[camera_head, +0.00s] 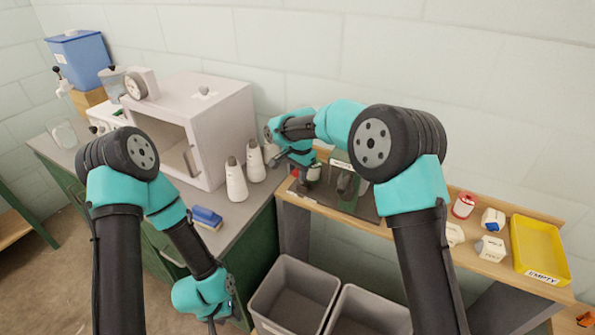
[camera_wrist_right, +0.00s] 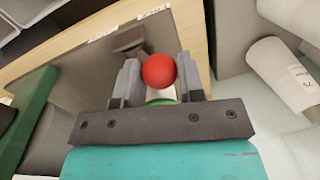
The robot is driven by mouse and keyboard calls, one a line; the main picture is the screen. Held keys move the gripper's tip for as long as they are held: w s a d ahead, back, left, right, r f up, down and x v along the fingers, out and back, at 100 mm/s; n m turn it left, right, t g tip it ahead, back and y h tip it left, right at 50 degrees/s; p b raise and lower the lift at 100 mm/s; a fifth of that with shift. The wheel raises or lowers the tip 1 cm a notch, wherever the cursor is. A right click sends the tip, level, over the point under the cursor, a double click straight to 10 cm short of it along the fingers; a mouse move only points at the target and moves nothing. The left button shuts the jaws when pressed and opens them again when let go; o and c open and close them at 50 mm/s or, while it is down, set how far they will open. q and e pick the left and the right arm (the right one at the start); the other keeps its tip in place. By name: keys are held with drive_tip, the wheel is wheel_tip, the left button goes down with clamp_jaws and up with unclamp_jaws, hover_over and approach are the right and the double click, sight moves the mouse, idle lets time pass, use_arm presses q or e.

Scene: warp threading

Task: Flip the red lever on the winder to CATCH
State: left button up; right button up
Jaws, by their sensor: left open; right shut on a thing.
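The winder (camera_head: 362,207) stands on a dark grey plate at the left end of the wooden shelf, partly hidden by my right arm. In the right wrist view, the red ball knob of the lever (camera_wrist_right: 158,71) sits between the two fingers of my right gripper (camera_wrist_right: 157,82), which is shut on it. In the head view, my right gripper (camera_head: 303,170) is low at the winder's left side, and the knob is mostly hidden. The lever's labels are too small to read. My left gripper (camera_head: 222,318) is open and empty, hanging low by the green cabinet.
White cone bottles (camera_head: 236,182) stand on the grey counter close to my right gripper, left of the winder. A blue brush (camera_head: 207,217) lies nearer. Grey bins (camera_head: 290,295) are below the shelf.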

clamp_jaws()
drive_tip(key=shift+r, duration=0.1)
drive_tip(key=shift+s+d+r+t+y, duration=0.1)
drive_tip(key=shift+s+d+t+y, duration=0.2)
drive_tip(key=shift+y, duration=0.35)
drive_tip(key=shift+s+d+r+t+y, duration=0.1)
drive_tip(key=shift+d+t+y, duration=0.25)
drive_tip(key=shift+y, duration=0.3)
drive_tip(key=o, duration=1)
unclamp_jaws()
drive_tip(key=shift+w+f, duration=0.1)
